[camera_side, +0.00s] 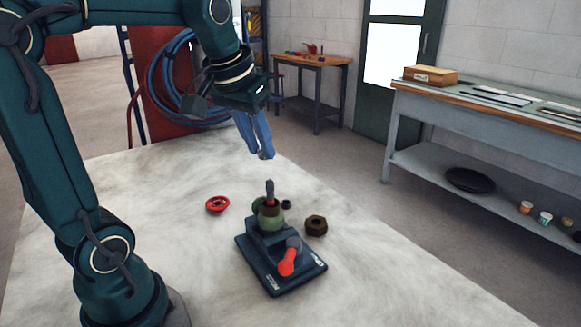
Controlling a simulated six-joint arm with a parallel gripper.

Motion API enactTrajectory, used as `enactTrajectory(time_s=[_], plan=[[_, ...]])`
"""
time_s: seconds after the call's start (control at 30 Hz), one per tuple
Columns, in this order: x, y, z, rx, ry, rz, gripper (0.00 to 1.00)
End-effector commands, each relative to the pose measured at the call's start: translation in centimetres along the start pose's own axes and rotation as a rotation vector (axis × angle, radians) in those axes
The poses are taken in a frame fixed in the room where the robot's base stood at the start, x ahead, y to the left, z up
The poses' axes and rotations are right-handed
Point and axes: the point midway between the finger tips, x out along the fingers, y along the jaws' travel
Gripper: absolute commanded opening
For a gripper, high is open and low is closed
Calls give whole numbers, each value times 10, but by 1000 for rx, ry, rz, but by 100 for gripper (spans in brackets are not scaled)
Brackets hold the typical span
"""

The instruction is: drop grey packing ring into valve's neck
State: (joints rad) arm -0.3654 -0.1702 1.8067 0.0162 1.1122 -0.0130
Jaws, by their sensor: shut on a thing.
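My gripper (264,156) has blue fingers pointing down, above and a little behind the valve, clear of it. It is shut on a small grey thing at the fingertips, which I take for the grey packing ring; the fingers hide most of it. The green valve (263,219) sits in a dark blue fixture (262,266) on the table. A dark stem (270,189) stands upright from the valve's brownish neck (270,209). The inside of the neck cannot be made out.
A red handwheel (217,204) lies left of the valve. A brown hex nut (316,225) and a small dark ring-like part (286,204) lie to its right. The fixture's red-handled lever (288,262) is in front. The surrounding pale tabletop (160,200) is clear.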

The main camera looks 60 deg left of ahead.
Motion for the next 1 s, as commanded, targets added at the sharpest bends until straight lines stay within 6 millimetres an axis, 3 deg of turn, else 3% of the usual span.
enactTrajectory(time_s=[0.13, 0.6, 1.0], plan=[[-4, 9, 1, 33, 0, 13, 0], [23, 9, 12, 34, -2, 12, 0], [26, 9, 12, 33, 0, 12, 0]])
